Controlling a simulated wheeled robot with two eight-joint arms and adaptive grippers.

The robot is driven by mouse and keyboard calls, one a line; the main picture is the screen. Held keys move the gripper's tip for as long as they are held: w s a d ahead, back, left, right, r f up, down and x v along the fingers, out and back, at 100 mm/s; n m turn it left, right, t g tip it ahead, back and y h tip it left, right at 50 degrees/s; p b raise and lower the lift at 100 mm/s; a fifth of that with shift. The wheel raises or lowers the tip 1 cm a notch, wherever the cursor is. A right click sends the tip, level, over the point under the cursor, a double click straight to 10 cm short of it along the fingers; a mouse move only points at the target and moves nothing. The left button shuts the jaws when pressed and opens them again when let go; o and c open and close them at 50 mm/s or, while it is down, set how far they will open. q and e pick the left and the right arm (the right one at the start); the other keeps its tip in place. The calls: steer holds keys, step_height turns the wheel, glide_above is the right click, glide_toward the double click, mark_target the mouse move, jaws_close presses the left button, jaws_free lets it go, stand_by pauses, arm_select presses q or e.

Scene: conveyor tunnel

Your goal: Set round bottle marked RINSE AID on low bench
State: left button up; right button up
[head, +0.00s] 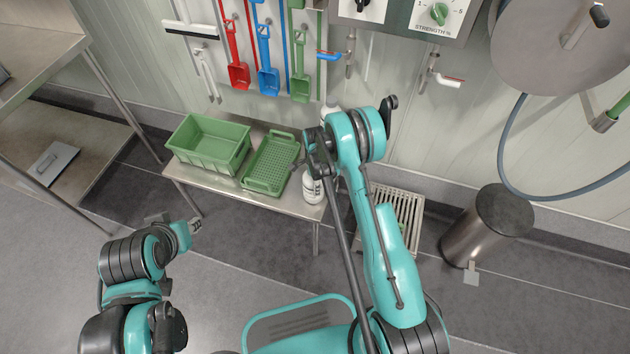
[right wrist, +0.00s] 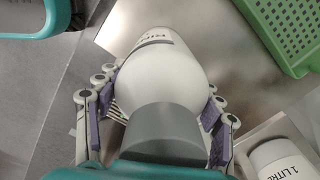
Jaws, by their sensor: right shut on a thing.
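The round white bottle (head: 313,190) is at the front right corner of the low bench (head: 296,204). In the right wrist view the bottle (right wrist: 165,75) has a grey cap towards the camera and part of its label reads "RIN". My right gripper (head: 313,168) is shut on it, with fingers on both sides in the right wrist view (right wrist: 158,110). The bottle looks upright; whether its base touches the bench I cannot tell. My left gripper (head: 194,226) is empty, low in front of the bench; its finger opening is unclear.
A green crate (head: 208,146) and a green perforated basket (head: 270,163) stand on the bench, left of the bottle. Another white bottle marked "1 LITRE" (right wrist: 283,160) is near the wall side. A floor grate (head: 397,212) and a steel bin (head: 487,226) are at right.

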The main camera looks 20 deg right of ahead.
steer(key=o, duration=1.7)
step_height(320, 180, up, 12)
steer(key=p, duration=0.4)
steer(key=shift+f, duration=0.15)
steer(key=s+r+n+t, duration=0.2)
steer(key=s+r+n, duration=0.3)
steer(key=r, duration=0.7)
steer(key=s+r+n+t, duration=0.1)
steer(key=s+r+n, duration=0.3)
steer(key=r, duration=0.8)
steer(key=s+r+n+t, duration=0.2)
steer(key=s+n, duration=0.3)
steer(key=s, duration=0.3)
steer(key=s+r+n+t, duration=0.2)
steer(key=s+n, duration=0.3)
steer(key=s, duration=0.3)
steer(key=shift+s+a+r, duration=0.25)
steer(key=shift+a+r, duration=0.1)
steer(key=shift+r, duration=0.15)
